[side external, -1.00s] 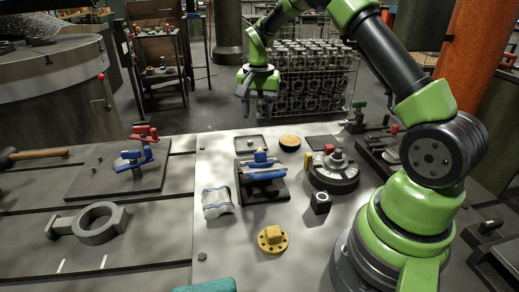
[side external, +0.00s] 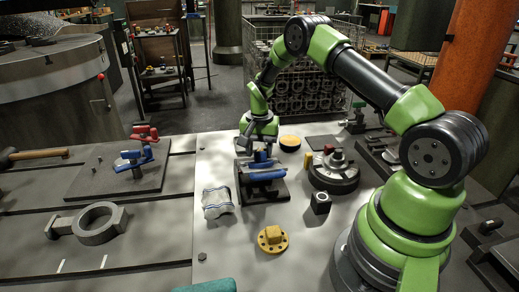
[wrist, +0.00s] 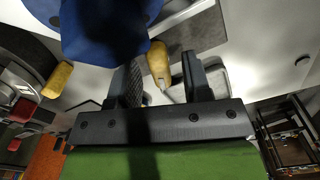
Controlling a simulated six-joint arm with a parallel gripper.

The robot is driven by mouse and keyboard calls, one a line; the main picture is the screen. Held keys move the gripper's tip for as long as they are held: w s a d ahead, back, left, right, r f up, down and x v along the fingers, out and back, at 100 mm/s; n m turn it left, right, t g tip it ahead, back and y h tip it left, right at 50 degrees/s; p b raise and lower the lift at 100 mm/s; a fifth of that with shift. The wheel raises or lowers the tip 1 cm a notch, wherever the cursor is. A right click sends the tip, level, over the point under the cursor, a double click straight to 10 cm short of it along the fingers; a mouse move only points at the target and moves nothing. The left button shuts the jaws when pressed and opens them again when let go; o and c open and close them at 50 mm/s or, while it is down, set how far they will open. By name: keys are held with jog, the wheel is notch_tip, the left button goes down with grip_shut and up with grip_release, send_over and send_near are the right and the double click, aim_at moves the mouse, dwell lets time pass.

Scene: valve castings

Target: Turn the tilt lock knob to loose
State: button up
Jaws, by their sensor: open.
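My gripper (side external: 257,147) points down at the far edge of the blue tilting vise (side external: 264,174), with its lower end partly hidden there. In the wrist view its two fingers (wrist: 161,70) are apart and open. A yellow elongated handle (wrist: 158,58) with a metal tip shows between them; it looks like the tilt lock knob. I cannot tell whether a finger touches it. The knob is hidden in the side view.
A round dark fixture (side external: 333,176) with a red knob and a yellow tab stands right of the vise. A black block (side external: 320,203), a yellow flange (side external: 272,239) and a rag (side external: 217,202) lie nearer. A tan disc (side external: 290,142) is behind. The table front is mostly free.

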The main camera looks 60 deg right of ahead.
jog(key=shift+c, duration=0.3)
grip_shut()
jog(key=shift+n, duration=0.3)
jog(key=n, duration=0.4)
jog(key=shift+n, duration=0.3)
jog(key=n, duration=0.9)
jog(key=shift+s+n, duration=0.1)
jog(key=shift+n, duration=0.3)
jog(key=n, duration=0.4)
jog(key=shift+n, duration=0.3)
